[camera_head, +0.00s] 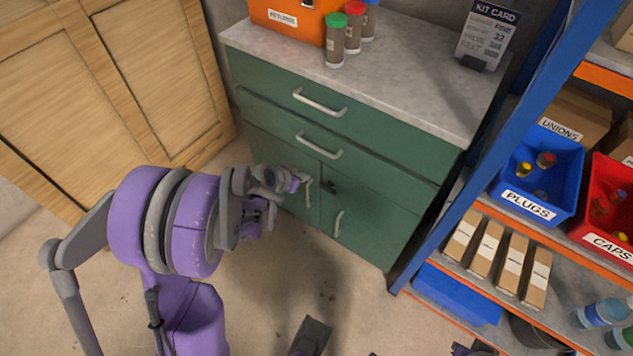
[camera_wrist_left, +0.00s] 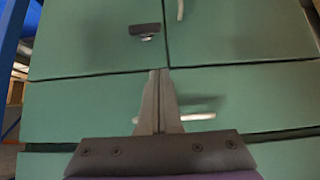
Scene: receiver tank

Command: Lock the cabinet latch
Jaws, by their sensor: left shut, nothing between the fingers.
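The green cabinet (camera_head: 390,190) has two drawers above two lower doors. The dark cabinet latch (camera_head: 330,186) is small and sits near the top of the seam between the doors. In the left wrist view, which looks upside down, the latch (camera_wrist_left: 146,29) is a dark bar with a paler knob, beside the seam. My left gripper (camera_head: 303,180) is shut and empty, in front of the left door's top, left of the latch. Its closed fingers (camera_wrist_left: 159,75) point at the cabinet front in the wrist view, apart from the latch. I cannot tell whether they touch the front.
Pale handles, including the lower drawer handle (camera_head: 319,146) and right door handle (camera_head: 338,223), stick out from the cabinet. A blue-framed shelf (camera_head: 455,190) with bins stands close on the right. Wooden doors (camera_head: 120,80) stand at the left. The floor in front has free room.

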